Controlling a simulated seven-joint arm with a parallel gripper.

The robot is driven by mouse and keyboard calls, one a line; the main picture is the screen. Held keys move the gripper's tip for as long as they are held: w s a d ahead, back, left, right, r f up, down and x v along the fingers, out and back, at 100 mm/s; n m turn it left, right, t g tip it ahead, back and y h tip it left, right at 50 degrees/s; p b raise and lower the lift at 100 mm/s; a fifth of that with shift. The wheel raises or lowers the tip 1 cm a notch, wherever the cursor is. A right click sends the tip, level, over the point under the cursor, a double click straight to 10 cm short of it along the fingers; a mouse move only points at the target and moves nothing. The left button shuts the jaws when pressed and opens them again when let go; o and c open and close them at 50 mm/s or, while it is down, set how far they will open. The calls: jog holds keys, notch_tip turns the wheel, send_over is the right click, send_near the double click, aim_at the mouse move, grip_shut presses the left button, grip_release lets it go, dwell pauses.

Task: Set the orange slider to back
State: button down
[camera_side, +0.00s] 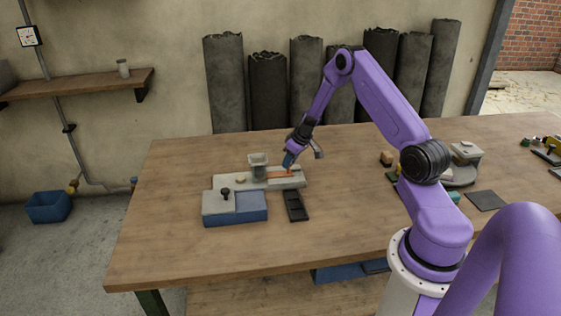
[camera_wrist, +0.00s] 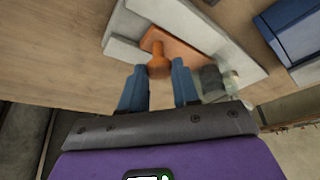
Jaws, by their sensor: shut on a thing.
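The orange slider (camera_side: 280,175) sits in a grey block (camera_side: 221,205) on the table. In the wrist view the slider is a flat orange strip (camera_wrist: 186,53) in a pale channel, with a round upright knob (camera_wrist: 158,66). My gripper (camera_side: 288,164) is at the right end of the strip in the side view. In the wrist view its two blue fingers (camera_wrist: 159,72) stand on either side of the knob and are shut on it. The exact finger contact is hard to see.
A dark tray (camera_side: 295,206) lies to the right. The table's left side is clear. Dark rolls (camera_side: 268,92) stand behind.

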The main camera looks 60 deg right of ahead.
jog(key=shift+s+d, duration=1.15)
jog(key=shift+d, duration=0.05)
jog(key=c, duration=1.1)
grip_release()
jog(key=shift+s+d, duration=0.1)
jog(key=shift+r, duration=0.3)
jog(key=v, duration=1.6)
jog(key=shift+s+r, duration=0.25)
jog(key=shift+r, duration=0.1)
